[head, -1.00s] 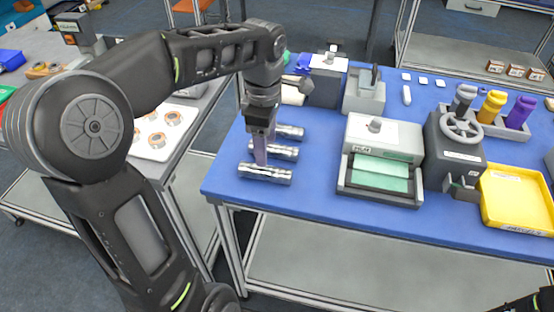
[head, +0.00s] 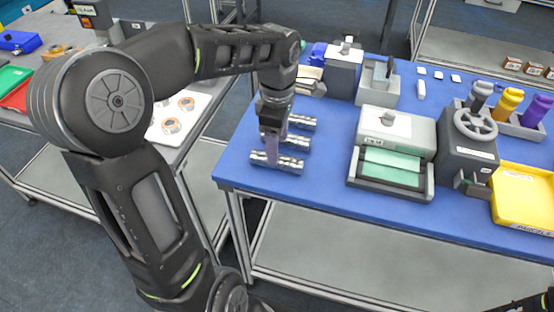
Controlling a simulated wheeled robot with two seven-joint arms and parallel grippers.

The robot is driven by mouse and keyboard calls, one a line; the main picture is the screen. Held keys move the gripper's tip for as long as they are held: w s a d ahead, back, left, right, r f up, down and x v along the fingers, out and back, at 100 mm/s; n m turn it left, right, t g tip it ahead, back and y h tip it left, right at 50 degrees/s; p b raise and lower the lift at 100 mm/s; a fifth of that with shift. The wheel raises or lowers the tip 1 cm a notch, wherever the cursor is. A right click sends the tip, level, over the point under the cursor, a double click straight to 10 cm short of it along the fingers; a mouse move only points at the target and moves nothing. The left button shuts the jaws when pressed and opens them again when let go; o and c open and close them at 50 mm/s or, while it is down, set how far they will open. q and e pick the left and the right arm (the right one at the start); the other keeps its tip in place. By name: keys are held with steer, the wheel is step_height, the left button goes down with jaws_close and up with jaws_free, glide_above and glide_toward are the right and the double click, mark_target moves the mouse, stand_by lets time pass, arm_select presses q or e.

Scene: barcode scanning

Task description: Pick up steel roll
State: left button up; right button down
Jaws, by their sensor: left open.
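Three shiny steel rolls lie in a column near the left end of the blue table: a front roll (head: 289,164), a middle roll (head: 299,143) and a back roll (head: 304,122). My left gripper (head: 271,161) points down at the front roll, with its open fingers at the left part of that roll. The fingers cover some of the front roll and the left end of the middle roll. I cannot tell whether they touch the front roll. My right gripper is not in view.
A grey machine with a green panel (head: 391,168) stands right of the rolls. A handwheel machine (head: 468,145) and a yellow tray (head: 524,198) are farther right. Grey boxes stand behind. The blue table (head: 320,185) is bare between the rolls and the green-panel machine.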

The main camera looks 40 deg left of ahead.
arm_select(q)
steer(key=shift+s+f+p, duration=0.1)
steer(key=shift+f+p, duration=0.4)
steer(key=shift+f, duration=1.85)
steer(key=shift+c, duration=0.3)
jaws_close()
